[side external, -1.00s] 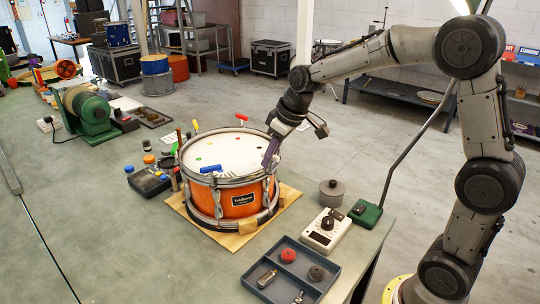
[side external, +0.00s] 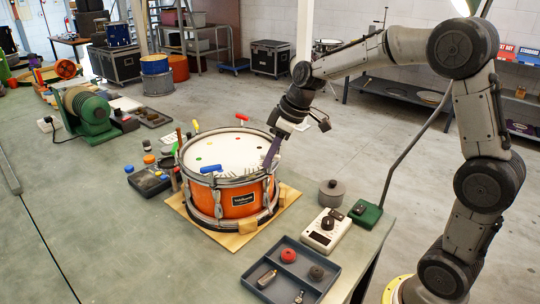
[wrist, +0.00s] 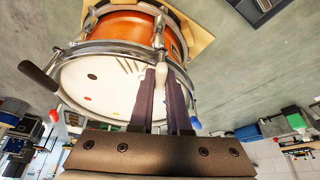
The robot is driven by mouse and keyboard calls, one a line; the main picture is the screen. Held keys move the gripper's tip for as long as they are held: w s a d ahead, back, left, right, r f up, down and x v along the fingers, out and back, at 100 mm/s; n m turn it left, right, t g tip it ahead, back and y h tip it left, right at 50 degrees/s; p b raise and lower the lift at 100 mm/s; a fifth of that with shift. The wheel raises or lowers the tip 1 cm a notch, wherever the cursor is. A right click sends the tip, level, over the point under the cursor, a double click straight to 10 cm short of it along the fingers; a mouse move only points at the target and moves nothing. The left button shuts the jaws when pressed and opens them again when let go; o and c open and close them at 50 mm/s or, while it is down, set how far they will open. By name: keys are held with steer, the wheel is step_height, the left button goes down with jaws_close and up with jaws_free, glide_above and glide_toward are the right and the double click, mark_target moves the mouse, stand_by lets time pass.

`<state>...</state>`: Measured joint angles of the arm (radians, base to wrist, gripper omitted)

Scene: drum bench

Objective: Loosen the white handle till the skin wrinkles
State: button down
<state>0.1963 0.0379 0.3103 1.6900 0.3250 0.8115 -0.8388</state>
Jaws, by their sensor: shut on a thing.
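The orange drum (side external: 238,202) stands upright on a wooden board (side external: 184,207), its white skin (side external: 222,150) facing up inside a metal hoop. My gripper (side external: 267,164) reaches down to the rim at the drum's right side. In the wrist view its two dark purple fingers (wrist: 162,70) are shut at the hoop on the white handle (wrist: 160,56), which they mostly cover. Several short dark lines, like wrinkles, show on the skin beside the fingers in the wrist view.
A grey tray (side external: 283,270) with small parts, a white meter box (side external: 325,232), a grey round pot (side external: 331,193) and a green box (side external: 366,213) are right of the drum. A green machine (side external: 87,114) stands behind left. The bench (side external: 110,245) front left is clear.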

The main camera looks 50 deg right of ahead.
steer(key=c, duration=0.9)
jaws_free()
steer(key=v, duration=1.4)
steer(key=shift+w, duration=0.1)
steer(key=shift+a, duration=0.1)
steer(key=s+a+r+t, duration=0.1)
steer(key=s+a, duration=0.2)
steer(key=s, duration=0.3)
steer(key=s+a+r, duration=0.1)
steer(key=s+a, duration=0.3)
steer(key=s, duration=0.2)
steer(key=s+f+m, duration=0.1)
steer(key=s+f, duration=0.2)
steer(key=f, duration=0.1)
steer(key=s+d+f+m+h, duration=0.1)
steer(key=s+f+m, duration=0.1)
steer(key=s+f, duration=0.1)
steer(key=s+f+m+h, duration=0.1)
steer(key=s+f+m, duration=0.1)
steer(key=s+f, duration=0.2)
steer(key=shift+s+d+f, duration=0.15)
steer(key=shift+s+f, duration=0.15)
steer(key=shift+f, duration=0.05)
